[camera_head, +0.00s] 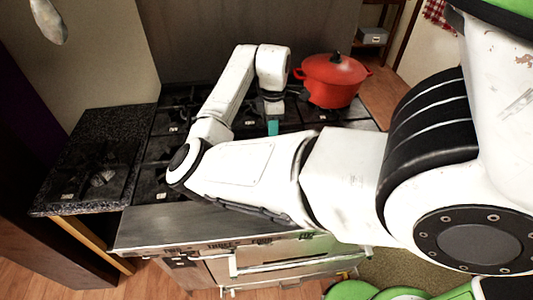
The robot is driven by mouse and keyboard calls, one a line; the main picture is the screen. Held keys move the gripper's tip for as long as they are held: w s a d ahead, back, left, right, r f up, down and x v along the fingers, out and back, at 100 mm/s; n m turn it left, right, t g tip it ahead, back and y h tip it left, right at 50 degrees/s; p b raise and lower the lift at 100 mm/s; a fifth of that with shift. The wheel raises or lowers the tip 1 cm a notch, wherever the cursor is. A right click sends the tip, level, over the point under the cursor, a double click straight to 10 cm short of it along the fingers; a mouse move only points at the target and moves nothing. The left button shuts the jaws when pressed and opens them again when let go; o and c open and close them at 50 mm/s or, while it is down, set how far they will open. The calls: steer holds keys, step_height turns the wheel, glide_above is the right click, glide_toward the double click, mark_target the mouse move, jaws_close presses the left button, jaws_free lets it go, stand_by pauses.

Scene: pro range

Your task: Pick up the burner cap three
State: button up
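My gripper (273,112) points down over the back middle part of the stove (130,180), left of the red pot. A small teal piece shows at its tip. The fingers are too small to show whether they are open or shut, or whether they touch anything. Dark burners with black grates and small white labels cover the stove top. The labels are too small to read, so I cannot tell which burner cap is three. My white arm crosses the picture and hides much of the stove's middle and right.
A red lidded pot (332,79) stands at the stove's back right, close to my gripper. A speckled dark counter (92,155) with another grate lies at the left. The steel front panel (195,228) carries words including THREE. A wall rises behind.

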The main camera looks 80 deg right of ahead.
step_height(320, 180, down, 7)
steer(key=b, duration=0.8)
steer(key=shift+f, duration=1.35)
jaws_close()
steer(key=shift+r, duration=0.1)
step_height(320, 180, up, 8)
steer(key=p, duration=0.8)
steer(key=shift+p, duration=0.4)
